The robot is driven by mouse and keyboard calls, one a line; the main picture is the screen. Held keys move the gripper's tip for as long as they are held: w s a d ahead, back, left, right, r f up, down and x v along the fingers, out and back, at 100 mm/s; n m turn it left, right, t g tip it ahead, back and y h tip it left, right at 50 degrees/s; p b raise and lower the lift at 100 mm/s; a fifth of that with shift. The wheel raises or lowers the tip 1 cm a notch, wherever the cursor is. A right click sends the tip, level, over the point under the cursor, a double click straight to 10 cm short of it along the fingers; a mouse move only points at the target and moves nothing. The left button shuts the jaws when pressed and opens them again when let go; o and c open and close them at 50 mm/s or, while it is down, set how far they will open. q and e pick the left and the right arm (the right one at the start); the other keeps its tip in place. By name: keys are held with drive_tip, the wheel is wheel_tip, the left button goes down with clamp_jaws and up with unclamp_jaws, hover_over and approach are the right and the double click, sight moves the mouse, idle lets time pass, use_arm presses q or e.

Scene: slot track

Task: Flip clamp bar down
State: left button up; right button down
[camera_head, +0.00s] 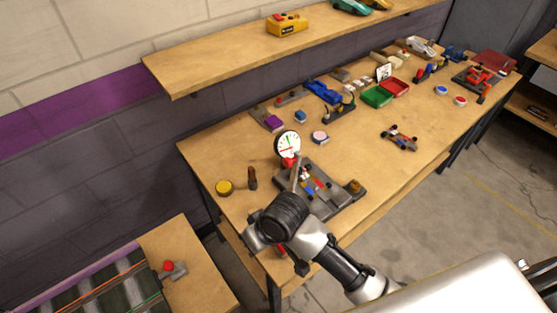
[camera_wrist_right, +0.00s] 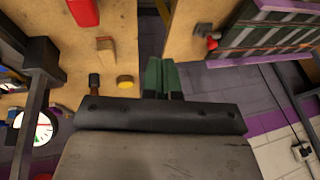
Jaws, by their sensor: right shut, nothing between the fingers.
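A grey fixture (camera_head: 330,188) stands on the workbench and holds a small car with blue and red parts. A grey bar (camera_head: 297,174) stands raised at its left side, close to a round dial gauge (camera_head: 287,144); I take it for the clamp bar. In the right wrist view a dark bar (camera_wrist_right: 36,90) rises at the left near the gauge (camera_wrist_right: 40,128), apart from my fingers. My right gripper (camera_wrist_right: 162,78) is shut and empty, its green fingers together. In the head view my wrist hides part of the fixture's near left side. My left gripper is not in view.
A yellow round tin (camera_head: 224,187) and a dark-handled tool (camera_head: 252,178) stand left of the fixture. A red part (camera_wrist_right: 83,12) shows at the wrist view's top. A loose car (camera_head: 400,138) and trays lie farther right. A shelf (camera_head: 230,68) overhangs the back.

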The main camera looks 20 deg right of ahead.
drive_tip(key=w+a+r+n+g+h, duration=0.15)
drive_tip(key=w+a+r, duration=0.25)
drive_tip(key=r, duration=0.4)
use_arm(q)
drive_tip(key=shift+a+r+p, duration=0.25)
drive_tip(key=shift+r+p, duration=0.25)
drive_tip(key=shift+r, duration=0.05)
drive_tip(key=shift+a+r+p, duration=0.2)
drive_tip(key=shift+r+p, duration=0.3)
use_arm(e)
drive_tip(key=w+d+r+h, duration=0.3)
drive_tip(key=r, duration=0.2)
drive_tip(key=w+d+r+m+h, duration=0.1)
drive_tip(key=w+d+r+h, duration=0.2)
drive_tip(key=r, duration=0.3)
drive_tip(key=shift+r+m, duration=0.1)
drive_tip(key=shift+m, duration=0.15)
use_arm(q)
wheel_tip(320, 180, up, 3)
drive_tip(key=p, duration=0.3)
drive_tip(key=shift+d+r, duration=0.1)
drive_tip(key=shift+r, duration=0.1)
use_arm(e)
drive_tip(key=w+d+f, duration=0.2)
drive_tip(key=d+f, duration=0.5)
drive_tip(key=f, duration=0.2)
drive_tip(key=shift+w+f, duration=0.25)
drive_tip(key=shift+w, duration=0.05)
drive_tip(key=shift+w+d, duration=0.1)
